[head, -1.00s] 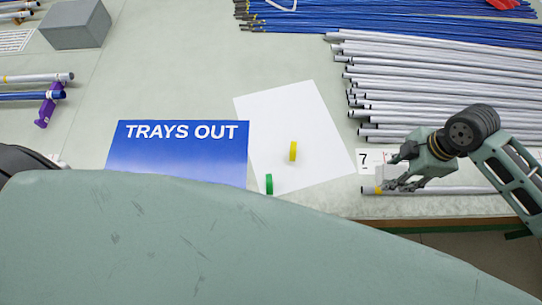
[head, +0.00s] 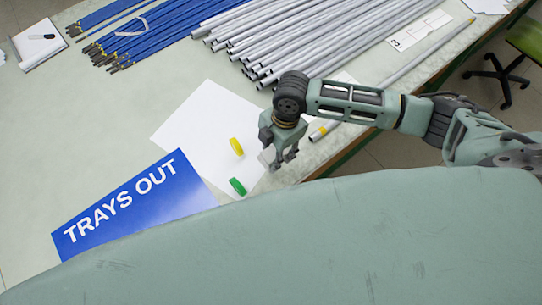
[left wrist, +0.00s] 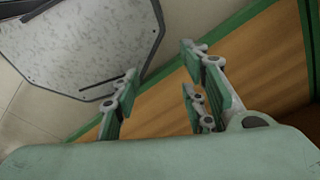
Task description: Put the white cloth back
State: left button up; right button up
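I cannot make out a white cloth for certain. A flat white sheet (head: 195,125), which looks like paper, lies on the table under a yellow ring (head: 236,146) and a green ring (head: 237,187). My right gripper (head: 283,162) points down at the right edge of this sheet, near the table's front edge. Its fingers are small in the head view, and I cannot tell whether they hold anything. My left gripper (left wrist: 160,78) shows in the left wrist view, with its fingers apart and nothing between them. It is outside the head view.
A blue "TRAYS OUT" sign (head: 135,205) lies left of the white sheet. Grey rods (head: 300,45) and blue rods (head: 165,30) lie behind. One rod with a yellow band (head: 324,130) lies near the front edge. A clipboard (head: 38,42) lies at back left. A green chair (head: 525,40) stands beyond the table.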

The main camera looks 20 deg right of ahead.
aim_at(272, 160)
jog(key=shift+s+a+f, duration=0.15)
jog(key=shift+a+f, duration=0.3)
jog(key=shift+a, duration=0.1)
notch_tip(272, 160, down, 3)
jog(key=shift+d+f+p, duration=0.1)
jog(key=shift+f+p, duration=0.05)
jog(key=shift+p, duration=0.5)
jog(key=shift+f, duration=0.25)
pick_arm(q)
jog(key=shift+s+a+r, duration=0.1)
jog(key=shift+a+r, duration=0.35)
jog(key=shift+r, duration=0.3)
jog(key=shift+d, duration=0.15)
pick_arm(e)
jog(key=shift+f, duration=0.2)
jog(key=o, duration=1.2)
jog(key=shift+o, duration=0.2)
jog(key=shift+r, duration=0.1)
